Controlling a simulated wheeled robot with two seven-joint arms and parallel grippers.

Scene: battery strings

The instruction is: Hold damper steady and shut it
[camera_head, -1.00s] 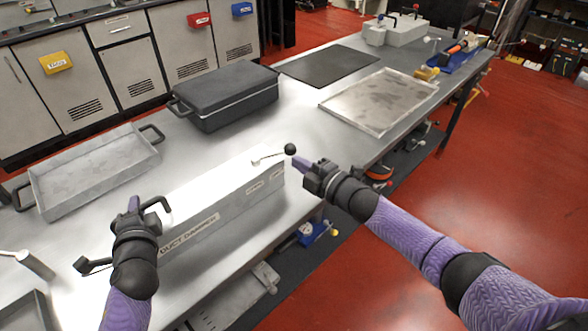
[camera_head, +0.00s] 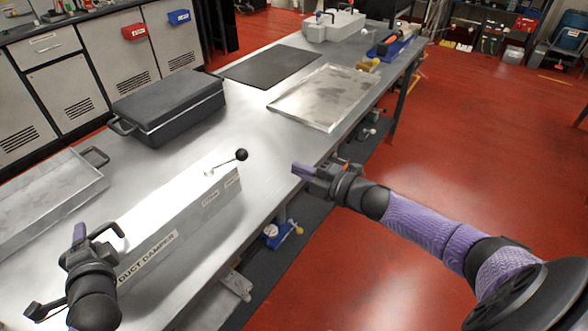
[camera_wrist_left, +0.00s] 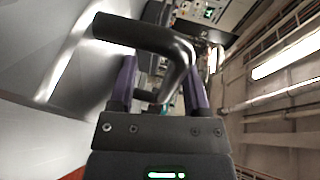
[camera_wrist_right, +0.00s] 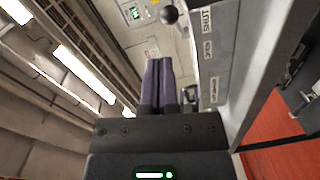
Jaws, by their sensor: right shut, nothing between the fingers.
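The duct damper (camera_head: 185,235) is a long pale grey box with a "DUCT DAMPER" label on the bench. A thin lever with a black ball knob (camera_head: 241,155) is at its far end; the knob also shows in the right wrist view (camera_wrist_right: 169,14), near the "SHUT" and "OPEN" labels. My left gripper (camera_head: 80,236) is at the black handle (camera_head: 106,231) on the near end. In the left wrist view the handle (camera_wrist_left: 150,38) lies between its spread fingers. My right gripper (camera_head: 297,169) is shut and empty, right of the knob and apart from it.
A black case (camera_head: 168,105) and a metal tray (camera_head: 50,200) stand left of the damper. A dark mat (camera_head: 270,66) and a flat metal tray (camera_head: 325,96) lie farther along the bench (camera_head: 255,130). Open red floor (camera_head: 450,150) is on the right.

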